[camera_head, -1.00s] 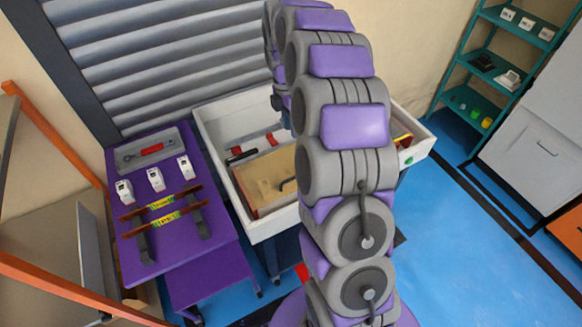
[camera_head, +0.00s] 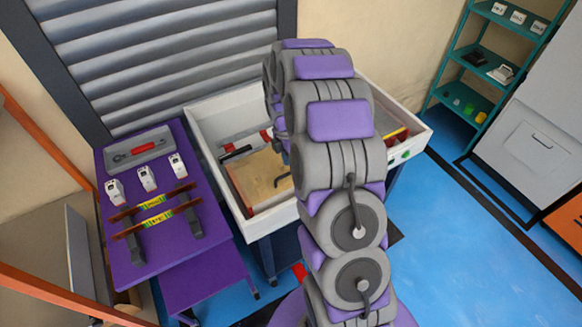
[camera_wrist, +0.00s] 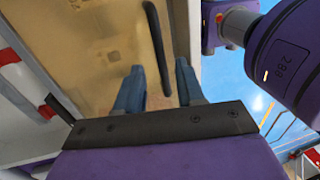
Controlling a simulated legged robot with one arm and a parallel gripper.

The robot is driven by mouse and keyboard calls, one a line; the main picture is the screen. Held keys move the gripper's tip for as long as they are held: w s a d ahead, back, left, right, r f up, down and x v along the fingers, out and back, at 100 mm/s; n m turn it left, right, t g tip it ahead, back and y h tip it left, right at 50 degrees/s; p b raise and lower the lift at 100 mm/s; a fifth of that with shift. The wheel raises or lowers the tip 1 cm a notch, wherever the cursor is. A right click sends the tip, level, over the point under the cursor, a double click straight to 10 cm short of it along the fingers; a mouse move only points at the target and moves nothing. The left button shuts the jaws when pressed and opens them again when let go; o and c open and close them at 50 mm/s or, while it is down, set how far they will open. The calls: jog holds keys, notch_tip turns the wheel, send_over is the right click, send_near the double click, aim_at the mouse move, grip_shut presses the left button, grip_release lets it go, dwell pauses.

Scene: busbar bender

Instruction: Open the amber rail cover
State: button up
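The amber rail cover (camera_head: 259,172) is a tan-amber panel lying in the white open-topped bench box. Its dark bar handle (camera_head: 283,180) shows just left of my arm. In the wrist view the cover (camera_wrist: 95,45) fills the upper left, and its handle (camera_wrist: 155,40) runs down toward my gripper. My gripper (camera_wrist: 158,67) is open, with its two blue-grey fingers apart. The handle's lower end appears between the fingers; I cannot tell whether they touch it. In the head view my arm hides the gripper and the cover's right part.
The white box rim (camera_head: 207,150) surrounds the cover. A purple table (camera_head: 150,262) at left holds white devices, a grey tray and two brown bars with yellow labels. A green shelf (camera_head: 462,75) stands at far right. Blue floor (camera_head: 440,235) is open on the right.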

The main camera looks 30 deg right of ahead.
jog(key=shift+s+f, duration=0.25)
jog(key=shift+f, duration=0.65)
grip_shut()
